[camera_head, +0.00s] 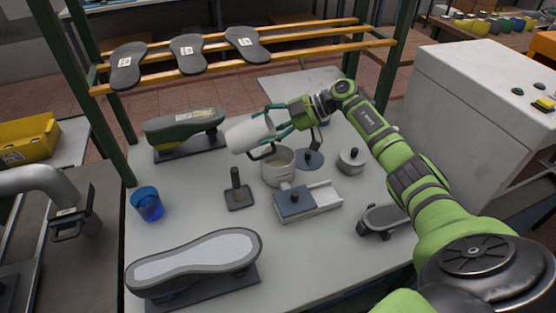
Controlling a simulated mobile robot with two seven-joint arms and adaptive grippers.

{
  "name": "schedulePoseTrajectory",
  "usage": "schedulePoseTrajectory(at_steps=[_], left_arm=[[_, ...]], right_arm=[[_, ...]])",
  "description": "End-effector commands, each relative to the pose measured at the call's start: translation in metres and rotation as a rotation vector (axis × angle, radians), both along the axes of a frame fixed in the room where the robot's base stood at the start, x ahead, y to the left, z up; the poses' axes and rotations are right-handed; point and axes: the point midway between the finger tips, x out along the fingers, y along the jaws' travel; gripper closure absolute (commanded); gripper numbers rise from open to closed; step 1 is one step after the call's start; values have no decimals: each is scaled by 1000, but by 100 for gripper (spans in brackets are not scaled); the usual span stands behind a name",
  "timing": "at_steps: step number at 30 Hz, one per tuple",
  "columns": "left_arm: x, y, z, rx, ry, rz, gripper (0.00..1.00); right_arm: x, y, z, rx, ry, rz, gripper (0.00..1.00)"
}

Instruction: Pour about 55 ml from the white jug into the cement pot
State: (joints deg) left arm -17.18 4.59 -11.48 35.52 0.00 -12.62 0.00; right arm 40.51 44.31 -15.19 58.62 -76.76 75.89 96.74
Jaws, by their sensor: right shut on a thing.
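The white jug (246,135) is in my right gripper (284,126), which is shut on it. The jug is tilted far over, close to lying on its side, and is held above the worktable at the upper left of the cement pot (278,171). The pot is off-white, upright and open at the top, with small markings on its side. The jug and gripper overlap the pot's rim in this view, so the gap between them is hard to judge. No stream of liquid shows, and the level in the pot cannot be read.
A grey lid (310,160) and a knobbed container (351,161) stand right of the pot. A sliding-lid box (319,204), an upright dark handle (236,184) and a blue cup (148,204) stand nearer. Shoe forms (195,262) lie on the white table (315,262).

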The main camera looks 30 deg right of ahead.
Motion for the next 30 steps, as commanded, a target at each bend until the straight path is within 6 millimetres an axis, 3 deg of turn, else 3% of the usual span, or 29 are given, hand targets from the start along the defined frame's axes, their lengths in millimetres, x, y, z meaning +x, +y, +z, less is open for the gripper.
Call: schedulePoseTrajectory(at_steps=[30], left_arm=[[0,0,-30,0,0,0,60]], right_arm=[[-3,-5,-10,151,-95,0,91]])
